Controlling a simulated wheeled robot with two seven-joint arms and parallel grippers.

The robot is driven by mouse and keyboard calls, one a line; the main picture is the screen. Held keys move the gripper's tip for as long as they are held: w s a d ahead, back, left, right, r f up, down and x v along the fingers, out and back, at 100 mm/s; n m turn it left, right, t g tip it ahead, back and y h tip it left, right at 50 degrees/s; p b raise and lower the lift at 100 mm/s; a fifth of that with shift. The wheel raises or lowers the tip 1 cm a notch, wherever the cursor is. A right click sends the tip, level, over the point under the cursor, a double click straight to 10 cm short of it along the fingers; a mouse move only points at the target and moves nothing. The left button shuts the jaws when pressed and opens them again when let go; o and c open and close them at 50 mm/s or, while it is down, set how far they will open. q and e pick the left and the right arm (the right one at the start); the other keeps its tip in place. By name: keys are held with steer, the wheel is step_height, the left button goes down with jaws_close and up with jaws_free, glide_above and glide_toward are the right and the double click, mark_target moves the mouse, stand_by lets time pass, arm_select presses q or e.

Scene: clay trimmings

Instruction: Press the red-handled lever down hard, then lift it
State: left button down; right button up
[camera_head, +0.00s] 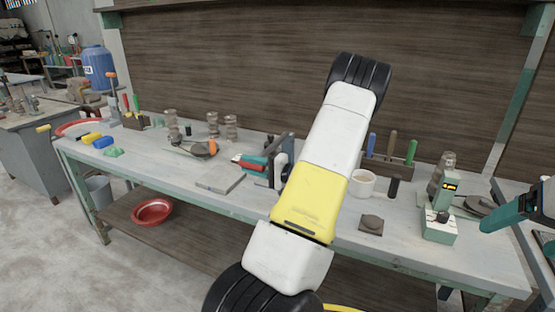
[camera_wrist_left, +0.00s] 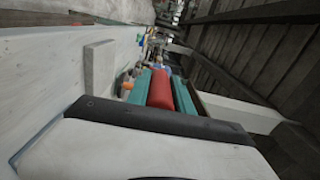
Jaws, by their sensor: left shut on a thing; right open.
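The lever's red handle (camera_head: 250,163) is above the workbench, left of my white and yellow arm. My left gripper (camera_head: 254,166) has its teal fingers closed around it. In the left wrist view, the red handle (camera_wrist_left: 161,90) lies between the two teal fingers (camera_wrist_left: 160,92). The rest of the lever is mostly hidden by the gripper and the arm, so I cannot tell its angle well. My right gripper (camera_head: 515,209) is open and empty at the right edge, by the bench's right end.
A grey slab (camera_head: 220,183) lies left of the gripper. A white mug (camera_head: 362,184) and a tool rack (camera_head: 390,168) stand to the right. A green device (camera_head: 438,226) is near my right gripper. Clay stacks, coloured blocks and a red dish (camera_head: 78,128) are further left.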

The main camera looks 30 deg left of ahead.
mark_target(264, 168)
arm_select(q)
steer(key=c, duration=1.1)
jaws_free()
steer(key=d, duration=0.5)
steer(key=w+d, duration=0.1)
steer(key=d, duration=0.1)
steer(key=shift+d, duration=0.4)
